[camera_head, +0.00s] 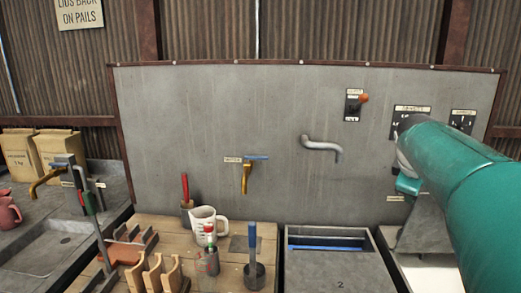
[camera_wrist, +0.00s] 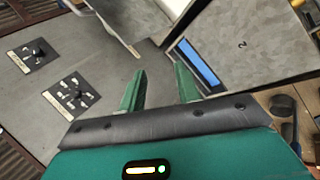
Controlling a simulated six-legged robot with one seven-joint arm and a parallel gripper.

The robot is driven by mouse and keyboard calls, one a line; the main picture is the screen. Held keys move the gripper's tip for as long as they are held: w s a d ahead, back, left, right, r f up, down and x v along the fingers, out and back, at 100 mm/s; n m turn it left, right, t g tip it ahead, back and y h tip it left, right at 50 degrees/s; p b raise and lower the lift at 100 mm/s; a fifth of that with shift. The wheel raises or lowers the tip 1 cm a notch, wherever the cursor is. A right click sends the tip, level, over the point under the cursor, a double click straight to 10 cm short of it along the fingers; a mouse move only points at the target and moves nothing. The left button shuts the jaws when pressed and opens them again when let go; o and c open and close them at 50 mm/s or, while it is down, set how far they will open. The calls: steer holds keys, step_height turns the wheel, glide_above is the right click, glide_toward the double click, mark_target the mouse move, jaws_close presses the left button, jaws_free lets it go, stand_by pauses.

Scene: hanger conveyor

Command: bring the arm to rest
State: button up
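My green arm (camera_head: 465,195) reaches in from the right of the head view, in front of the grey panel (camera_head: 225,110). In that view my fingers cannot be made out clearly. In the wrist view my gripper (camera_wrist: 159,88) shows two green fingers standing well apart with nothing between them. The fingers point toward the grey panel and the grey basin marked 2 (camera_wrist: 240,42), and touch nothing that I can see.
A bent grey spout (camera_head: 322,146) and a yellow tap (camera_head: 246,176) stick out from the panel. Dials (camera_wrist: 72,95) sit near my arm.

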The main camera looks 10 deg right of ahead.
steer(key=s+a+f+m+y, duration=0.2)
steer(key=s+a+f, duration=0.2)
steer(key=s+a, duration=0.3)
steer(key=s+a+f+m+y, duration=0.1)
steer(key=s+a+f+m, duration=0.2)
steer(key=a, duration=0.9)
steer(key=s+a+f+m+y, duration=0.2)
steer(key=s+a+f, duration=0.5)
steer(key=s+a, duration=0.2)
steer(key=shift+s+a+m+t+y, duration=0.15)
steer(key=shift+s+m+t+y, duration=0.15)
steer(key=shift+s, duration=0.5)
